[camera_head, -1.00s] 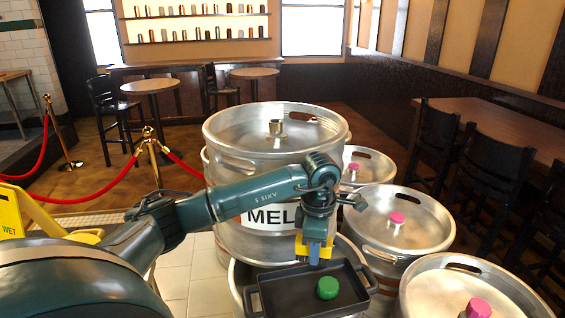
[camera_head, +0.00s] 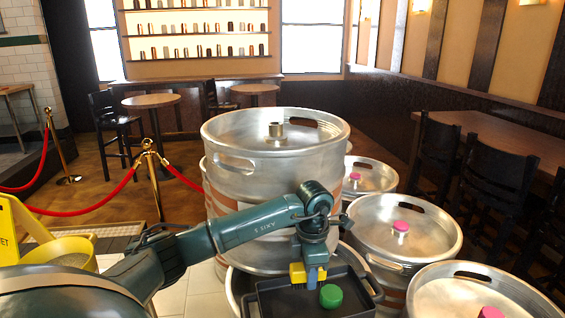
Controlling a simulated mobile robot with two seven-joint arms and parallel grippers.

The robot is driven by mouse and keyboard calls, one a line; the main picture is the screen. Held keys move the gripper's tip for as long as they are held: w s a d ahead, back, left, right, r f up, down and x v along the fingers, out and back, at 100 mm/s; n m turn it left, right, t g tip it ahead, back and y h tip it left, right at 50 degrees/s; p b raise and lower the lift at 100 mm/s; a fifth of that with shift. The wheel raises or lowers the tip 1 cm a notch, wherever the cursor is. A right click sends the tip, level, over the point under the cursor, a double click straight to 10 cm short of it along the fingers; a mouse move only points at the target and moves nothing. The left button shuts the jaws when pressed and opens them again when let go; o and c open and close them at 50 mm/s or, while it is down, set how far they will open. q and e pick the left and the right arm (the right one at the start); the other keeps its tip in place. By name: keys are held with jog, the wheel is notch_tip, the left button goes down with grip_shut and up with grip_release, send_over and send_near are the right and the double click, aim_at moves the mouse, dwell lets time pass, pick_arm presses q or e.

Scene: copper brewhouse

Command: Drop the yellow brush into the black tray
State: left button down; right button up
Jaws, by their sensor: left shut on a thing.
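My left gripper (camera_head: 312,282) is above the tray, pointing down. It is shut on the yellow brush (camera_head: 297,272), which shows as yellow parts on both sides of the fingers. The black tray (camera_head: 270,302) rests on a metal keg and is cut off by the lower edge of the view. The brush is at or just above the tray's inside, near its back; I cannot tell if it touches. A green lidded object (camera_head: 331,296) sits in the tray, just right of the gripper. My right gripper is not in view.
A tall steel keg (camera_head: 235,190) stands close behind the gripper. Lower kegs with pink caps (camera_head: 400,227) stand to the right. A yellow bucket (camera_head: 62,252) and a red rope barrier (camera_head: 95,210) are on the left.

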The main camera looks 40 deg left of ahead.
pick_arm(q)
jog(key=shift+f, duration=0.15)
jog(key=c, duration=1)
grip_release()
jog(key=shift+o, duration=0.2)
notch_tip(320, 180, up, 13)
